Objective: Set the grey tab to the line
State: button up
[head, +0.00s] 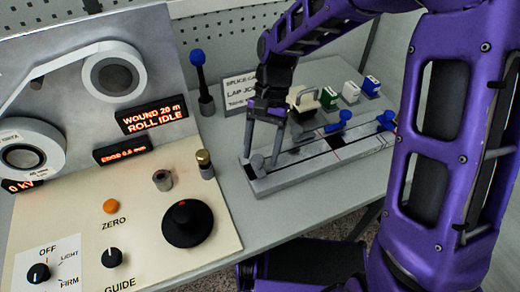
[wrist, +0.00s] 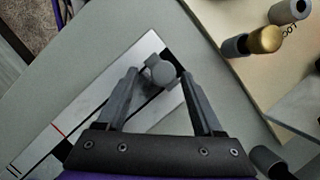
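The grey tab (head: 257,162), a round grey knob on a small block, sits at the near left end of a pale metal splicing block (head: 290,183). In the wrist view the tab (wrist: 161,72) lies between my fingertips. My gripper (head: 262,158) is open over that end, one finger on each side of the tab. In the wrist view my gripper (wrist: 160,80) shows a gap on both sides of the knob.
A blue-knobbed piece (head: 340,121) lies at the block's far side, with another blue knob (head: 386,120) further right. A brass-topped post (head: 205,163) and the control panel (head: 140,215) are to the left. A sign and several small coloured blocks stand behind.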

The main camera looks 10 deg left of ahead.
jog(key=p+v, duration=0.2)
jog(key=v, duration=1.5)
jog(key=shift+w+r, duration=0.15)
